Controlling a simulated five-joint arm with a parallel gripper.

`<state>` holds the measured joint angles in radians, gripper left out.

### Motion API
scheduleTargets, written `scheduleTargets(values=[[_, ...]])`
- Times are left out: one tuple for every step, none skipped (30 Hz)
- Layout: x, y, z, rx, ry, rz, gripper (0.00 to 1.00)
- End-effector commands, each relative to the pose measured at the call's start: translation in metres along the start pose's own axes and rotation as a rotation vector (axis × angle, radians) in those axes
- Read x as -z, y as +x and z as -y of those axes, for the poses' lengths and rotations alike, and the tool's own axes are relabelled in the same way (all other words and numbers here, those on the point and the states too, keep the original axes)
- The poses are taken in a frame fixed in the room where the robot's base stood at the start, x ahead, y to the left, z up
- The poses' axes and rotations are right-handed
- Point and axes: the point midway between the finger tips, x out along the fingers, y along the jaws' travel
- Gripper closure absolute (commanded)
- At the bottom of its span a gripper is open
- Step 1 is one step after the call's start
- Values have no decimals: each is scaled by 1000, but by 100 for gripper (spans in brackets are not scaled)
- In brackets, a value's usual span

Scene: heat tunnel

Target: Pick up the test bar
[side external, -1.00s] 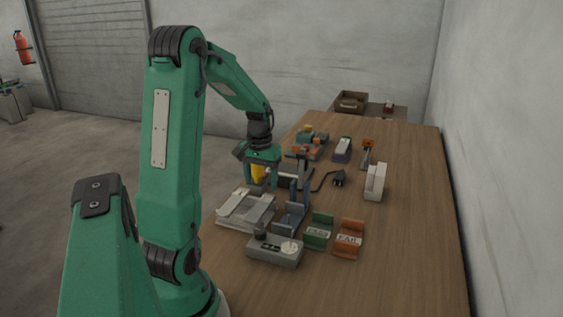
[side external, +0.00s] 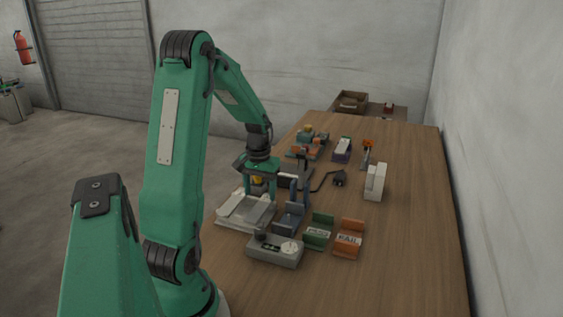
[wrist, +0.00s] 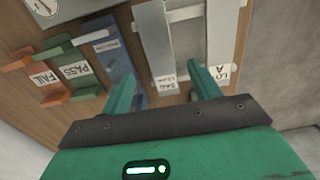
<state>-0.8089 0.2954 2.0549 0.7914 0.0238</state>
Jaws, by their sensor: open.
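A pale grey flat bar (wrist: 155,40), which looks like the test bar, lies along one side of a light metal frame tray (wrist: 226,35) in the wrist view. A small white label at its near end is too blurred to read fully. In the side external view the tray (side external: 232,221) lies on the bench in front of my arm, and the bar cannot be told apart surely there. My gripper (wrist: 163,74) is open and empty, pointing down. In the wrist view its fingers lie to either side of the bar's labelled end. The side external view shows my gripper (side external: 261,196) low over the tray's far part.
A blue bracket (side external: 289,218), a green PASS holder (side external: 318,232) and an orange FAIL holder (side external: 349,239) stand right of the tray. A grey instrument box (side external: 274,252) is in front.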

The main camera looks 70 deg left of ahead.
Motion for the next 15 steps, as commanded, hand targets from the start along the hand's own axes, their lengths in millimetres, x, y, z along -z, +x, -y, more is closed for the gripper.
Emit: scheduleTargets(values=[[0,6,0,0,0,3,38],[0,9,0,0,0,3,38],[0,14,0,0,0,5,38],[0,17,1,0,0,4,38],[0,20,1,0,0,3,38],[0,25,1,0,0,5,38],[0,29,1,0,0,3,38],[1,32,1,0,0,3,38],[0,35,1,0,0,3,38],[1,38,1,0,0,2,38],[1,40,1,0,0,2,38],[1,42,1,0,0,1,38],[1,43,1,0,0,1,38],[1,44,1,0,0,1,38],[1,44,1,0,0,0,38]])
